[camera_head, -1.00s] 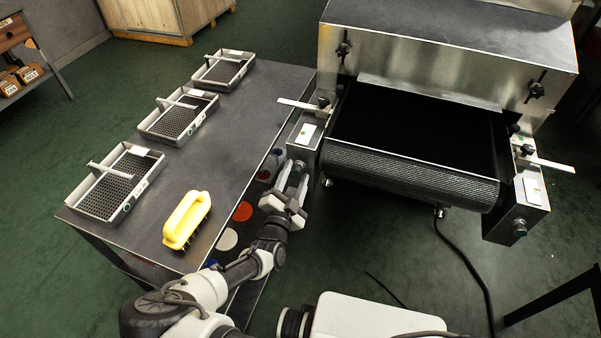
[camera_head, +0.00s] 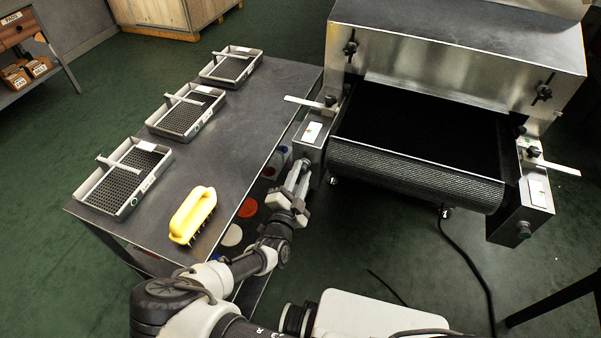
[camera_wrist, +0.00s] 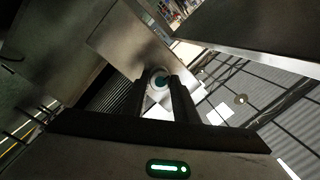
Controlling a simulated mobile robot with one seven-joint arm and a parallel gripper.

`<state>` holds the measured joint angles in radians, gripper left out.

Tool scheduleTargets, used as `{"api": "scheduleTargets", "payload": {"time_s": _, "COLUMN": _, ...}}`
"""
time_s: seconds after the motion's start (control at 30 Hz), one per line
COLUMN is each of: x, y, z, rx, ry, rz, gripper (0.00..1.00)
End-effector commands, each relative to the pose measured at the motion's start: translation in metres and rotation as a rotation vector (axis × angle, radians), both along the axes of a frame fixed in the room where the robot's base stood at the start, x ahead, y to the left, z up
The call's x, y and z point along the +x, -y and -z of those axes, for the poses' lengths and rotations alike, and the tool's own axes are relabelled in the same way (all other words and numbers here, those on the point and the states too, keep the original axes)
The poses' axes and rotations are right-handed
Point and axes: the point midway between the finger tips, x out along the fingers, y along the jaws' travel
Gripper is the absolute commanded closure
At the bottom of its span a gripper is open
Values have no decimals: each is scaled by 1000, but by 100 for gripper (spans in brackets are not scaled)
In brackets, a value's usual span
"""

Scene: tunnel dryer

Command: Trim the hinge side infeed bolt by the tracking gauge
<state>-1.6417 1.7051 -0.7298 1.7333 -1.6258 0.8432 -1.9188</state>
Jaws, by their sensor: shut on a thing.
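The dryer's black mesh belt (camera_head: 415,140) runs out between two metal side brackets. My gripper (camera_head: 301,172) is at the front end of the left bracket (camera_head: 309,153). In the wrist view its two dark fingers (camera_wrist: 164,85) are shut on a small round bolt head (camera_wrist: 158,78) with a dark bluish centre, on the bracket's end. The fingers hide that bolt in the head view. A white gauge plate (camera_head: 312,132) with a small green mark sits on top of the left bracket. The right bracket carries a similar plate (camera_head: 538,193) and a dark bolt (camera_head: 523,230).
A dark cart (camera_head: 245,130) on the left holds several mesh trays and a yellow brush (camera_head: 192,215). Its edge is close beside my arm. Thin pale strips (camera_head: 303,102) stick out from both brackets. A black cable (camera_head: 465,260) lies on the green floor.

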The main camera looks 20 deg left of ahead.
Motion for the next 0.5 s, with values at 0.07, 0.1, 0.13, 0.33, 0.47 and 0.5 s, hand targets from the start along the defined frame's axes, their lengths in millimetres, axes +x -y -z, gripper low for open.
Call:
{"api": "scheduleTargets", "payload": {"time_s": 0.07, "x": 1, "y": 0, "z": -3, "rx": 62, "ry": 6, "rz": 1, "gripper": 96}}
{"api": "scheduleTargets", "payload": {"time_s": 0.1, "x": 1, "y": 0, "z": -2, "rx": 97, "ry": 9, "rz": 1, "gripper": 96}}
{"api": "scheduleTargets", "payload": {"time_s": 0.13, "x": 1, "y": 0, "z": -2, "rx": 123, "ry": 10, "rz": 2, "gripper": 96}}
{"api": "scheduleTargets", "payload": {"time_s": 0.33, "x": 1, "y": 0, "z": -1, "rx": 313, "ry": 26, "rz": 1, "gripper": 96}}
{"api": "scheduleTargets", "payload": {"time_s": 0.47, "x": 2, "y": 0, "z": -1, "rx": 436, "ry": 36, "rz": 1, "gripper": 96}}
{"api": "scheduleTargets", "payload": {"time_s": 0.5, "x": 1, "y": 0, "z": -1, "rx": 474, "ry": 40, "rz": 0, "gripper": 96}}
